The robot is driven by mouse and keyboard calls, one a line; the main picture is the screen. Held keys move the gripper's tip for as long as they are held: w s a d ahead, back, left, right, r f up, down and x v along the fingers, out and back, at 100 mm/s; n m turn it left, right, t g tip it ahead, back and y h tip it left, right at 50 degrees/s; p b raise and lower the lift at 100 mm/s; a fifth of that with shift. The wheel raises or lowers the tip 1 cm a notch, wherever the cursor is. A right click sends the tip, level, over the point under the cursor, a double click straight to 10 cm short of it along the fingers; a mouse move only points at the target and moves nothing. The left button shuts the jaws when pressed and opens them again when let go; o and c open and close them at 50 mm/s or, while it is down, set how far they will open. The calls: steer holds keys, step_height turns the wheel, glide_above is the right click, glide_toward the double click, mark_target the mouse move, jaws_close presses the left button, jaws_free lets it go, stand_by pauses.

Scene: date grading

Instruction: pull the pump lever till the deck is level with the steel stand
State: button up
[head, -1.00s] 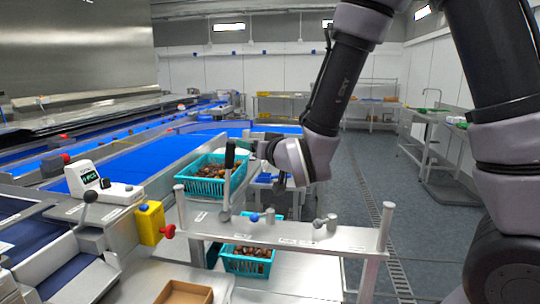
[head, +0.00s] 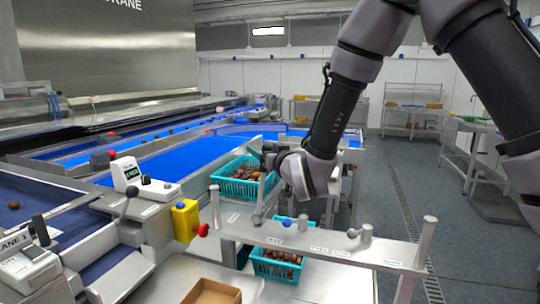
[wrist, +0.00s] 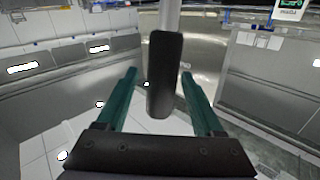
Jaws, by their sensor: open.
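The pump lever (head: 259,200) is a grey rod rising from a steel panel, with a dark grip at its top. In the wrist view its black grip (wrist: 164,80) stands between the two green fingers of my gripper (wrist: 158,76), with gaps on both sides. In the head view my gripper (head: 262,156) is at the lever's top, open, its fingers partly hidden. The steel panel (head: 325,243) rests on posts. I cannot tell for sure which surface is the deck or how its height compares with the steel stand.
A turquoise basket of dates (head: 237,189) is behind the lever; another basket (head: 262,271) is below the panel. A yellow box with a red knob (head: 185,221) is left of the panel. A cardboard box (head: 212,293) is in front. Blue conveyors (head: 185,160) run behind.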

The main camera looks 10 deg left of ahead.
steer(key=shift+w+a, duration=0.3)
steer(key=shift+c, duration=0.3)
jaws_close()
steer(key=shift+n+g+h, duration=0.5)
steer(key=shift+n+h, duration=0.1)
steer(key=shift+n, duration=0.2)
steer(key=shift+w+a+f, duration=0.1)
steer(key=shift+a, duration=2.05)
steer(key=shift+n+g+h, duration=0.5)
steer(key=shift+n+h, duration=0.1)
steer(key=shift+n, duration=0.1)
steer(key=a, duration=0.2)
steer(key=a+f, duration=0.1)
steer(key=a, duration=0.1)
steer(key=shift+w, duration=0.15)
steer(key=shift+a, duration=0.1)
